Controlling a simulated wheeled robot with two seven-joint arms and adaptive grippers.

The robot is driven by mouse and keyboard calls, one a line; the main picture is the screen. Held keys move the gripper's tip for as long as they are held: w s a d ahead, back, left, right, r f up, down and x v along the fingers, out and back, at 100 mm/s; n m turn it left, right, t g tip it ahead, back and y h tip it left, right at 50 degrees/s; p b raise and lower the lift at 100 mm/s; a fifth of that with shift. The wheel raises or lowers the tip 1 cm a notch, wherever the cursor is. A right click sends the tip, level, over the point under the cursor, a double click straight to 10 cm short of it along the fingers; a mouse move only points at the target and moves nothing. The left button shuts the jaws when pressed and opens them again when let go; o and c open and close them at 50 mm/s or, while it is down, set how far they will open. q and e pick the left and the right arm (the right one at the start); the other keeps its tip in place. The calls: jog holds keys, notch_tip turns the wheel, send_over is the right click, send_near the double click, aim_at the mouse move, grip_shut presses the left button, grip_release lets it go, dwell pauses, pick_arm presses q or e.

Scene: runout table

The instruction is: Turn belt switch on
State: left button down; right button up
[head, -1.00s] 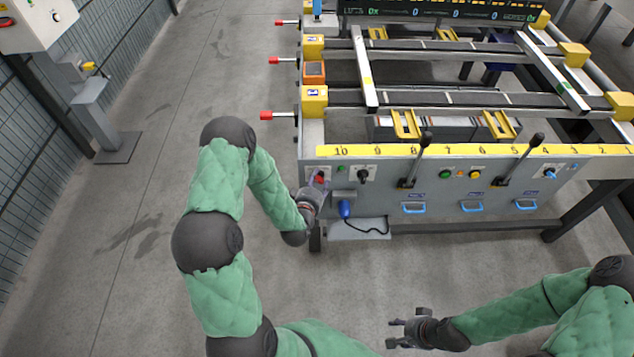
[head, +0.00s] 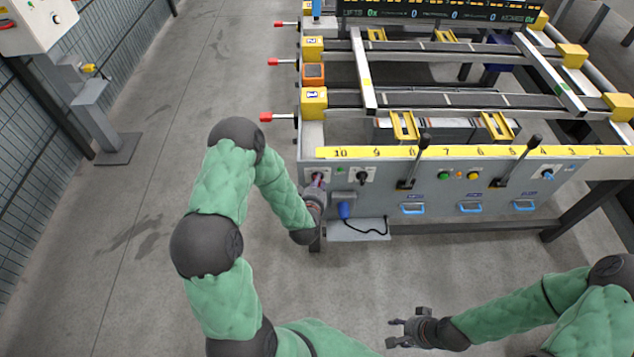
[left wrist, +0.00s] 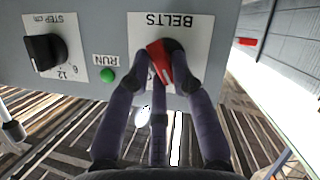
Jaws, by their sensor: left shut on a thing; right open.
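The belt switch is a red knob (left wrist: 162,61) on a white plate marked BELTS, seen upside down in the left wrist view. The knob sits tilted on its dark base. My left gripper (left wrist: 163,78) is shut on it, with dark purple fingers on both sides of the knob. My right gripper (head: 407,328) is open and empty over the floor, away from the panel.
A green RUN lamp (left wrist: 108,75) and a black STEP knob (left wrist: 45,51) are beside the switch plate. Two black levers (head: 414,163) and several blue handles are further right on the panel. A blue plug (head: 344,210) with a cable hangs below.

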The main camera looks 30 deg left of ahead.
pick_arm(q)
jog(key=shift+w+d+f+m+g+y+p, duration=0.15)
jog(key=shift+m+g+y+p, duration=0.35)
jog(key=shift+m+y, duration=0.85)
jog(key=shift+w+d+f+m+g+y+p, duration=0.1)
jog(key=shift+d+m+g+y+p, duration=0.4)
jog(key=shift+m, duration=1.5)
jog(key=shift+w+a+f+m+g+y+p, duration=0.2)
jog(key=shift+m+g+y, duration=0.4)
jog(key=shift+m+y, duration=0.85)
jog(key=shift+s+r+m, duration=0.1)
jog(key=shift+m, duration=0.2)
jog(key=c, duration=1.1)
grip_release()
jog(key=shift+o, duration=0.2)
jog(key=shift+d, duration=0.1)
jog(key=v, duration=1.2)
